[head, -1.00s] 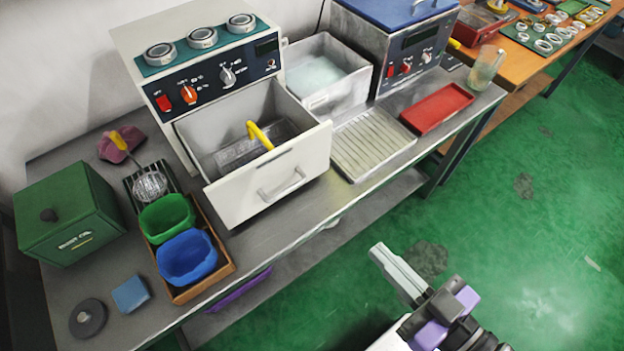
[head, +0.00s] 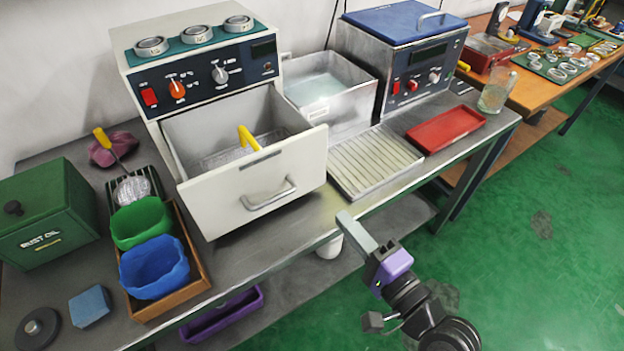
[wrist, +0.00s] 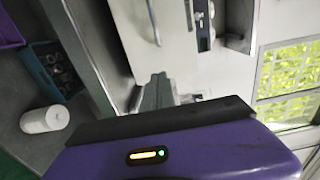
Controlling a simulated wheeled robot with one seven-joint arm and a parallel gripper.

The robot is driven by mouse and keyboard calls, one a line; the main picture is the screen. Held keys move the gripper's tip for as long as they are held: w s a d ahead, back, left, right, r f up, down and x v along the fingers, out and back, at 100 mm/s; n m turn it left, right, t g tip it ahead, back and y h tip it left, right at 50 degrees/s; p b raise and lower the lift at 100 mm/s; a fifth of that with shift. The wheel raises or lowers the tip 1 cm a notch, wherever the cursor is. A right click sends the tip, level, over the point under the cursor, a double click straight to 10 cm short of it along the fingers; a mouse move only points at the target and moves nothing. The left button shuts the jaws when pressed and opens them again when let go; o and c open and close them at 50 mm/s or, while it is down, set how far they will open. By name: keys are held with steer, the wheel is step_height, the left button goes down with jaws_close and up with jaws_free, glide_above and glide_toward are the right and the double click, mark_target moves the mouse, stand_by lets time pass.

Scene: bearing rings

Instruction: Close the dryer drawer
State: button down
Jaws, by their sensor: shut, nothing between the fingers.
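The dryer (head: 205,72) is a white machine with a dark control panel and three rings on top. Its white drawer (head: 222,203) is pulled well out toward the front, with a silver bar handle (head: 269,195) on its face. A wire basket with a yellow handle (head: 248,138) sits inside. My gripper (head: 350,222) is shut and empty, in front of the bench edge, to the right of and apart from the drawer face. In the wrist view its fingers (wrist: 158,92) show together, pointing toward the bench and white machine fronts.
A ribbed drain tray (head: 375,162) and red tray (head: 445,129) lie right of the drawer. A wooden box (head: 199,279) with green and blue bins stands left. A purple bin (head: 222,316) sits on the lower shelf. Green floor is free at right.

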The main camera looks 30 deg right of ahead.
mark_target(303, 171)
steer(key=w+p, duration=0.2)
steer(key=w, duration=1)
steer(key=shift+w, duration=0.3)
steer(key=shift+w, duration=0.1)
steer(key=w, duration=1.8)
steer(key=shift+w, duration=0.85)
steer(key=shift+w+r, duration=0.1)
steer(key=shift+r, duration=0.15)
